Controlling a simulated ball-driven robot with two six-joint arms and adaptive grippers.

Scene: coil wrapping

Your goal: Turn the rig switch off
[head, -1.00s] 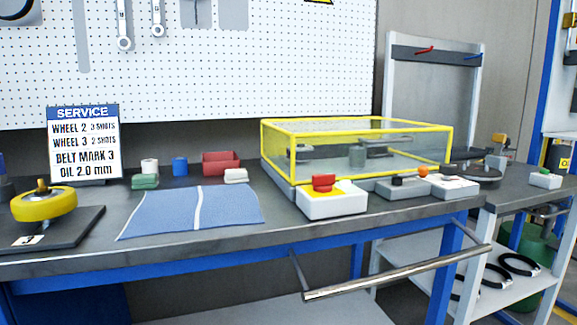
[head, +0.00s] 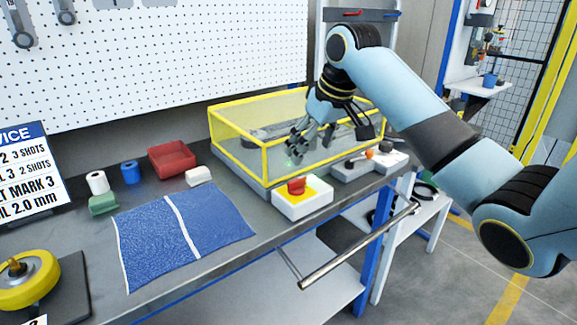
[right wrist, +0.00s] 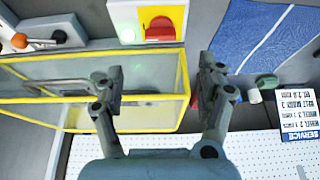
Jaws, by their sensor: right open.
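The rig switch is a red knob (head: 296,187) on a yellow plate, on top of a white box (head: 302,208) at the bench's front edge. My left gripper is not in view.
The clear guard (head: 265,165) stands close behind the switch box. To the right are grey-white boxes with a black knob and an orange-tipped lever (head: 370,154). A blue mat (head: 180,235) lies left, and a rail (head: 360,246) runs along the bench front.

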